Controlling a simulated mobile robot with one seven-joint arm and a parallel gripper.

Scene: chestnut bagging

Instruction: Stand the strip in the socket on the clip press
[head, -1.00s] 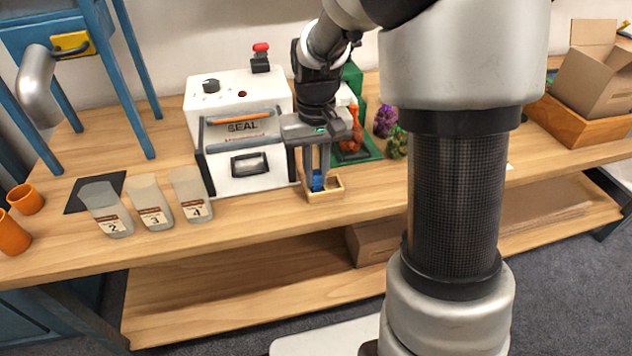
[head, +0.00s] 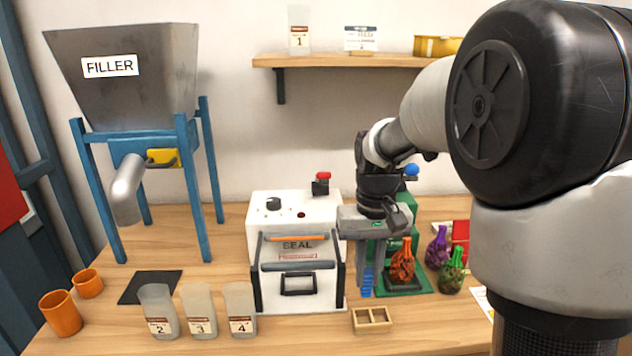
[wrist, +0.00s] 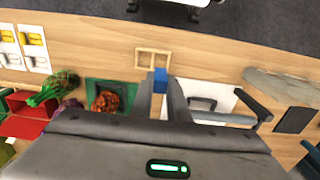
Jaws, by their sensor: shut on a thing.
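My gripper (head: 367,268) is shut on a blue strip (head: 366,284), which hangs from the fingertips between the sealer and the clip press. The strip also shows as a small blue block at the fingertips in the wrist view (wrist: 160,74). The green clip press (head: 408,222) stands to the right, partly hidden behind my gripper and the bag. Its green base (head: 416,284) carries an orange-red filled bag (head: 402,262). It also shows in the wrist view (wrist: 106,98). I cannot make out the socket.
A small two-compartment wooden tray (head: 371,320) stands empty in front. The white sealer (head: 295,215) is close on the left. Purple (head: 438,247) and green (head: 452,272) bags stand right of the press. Three numbered cups (head: 200,312) stand at the front left.

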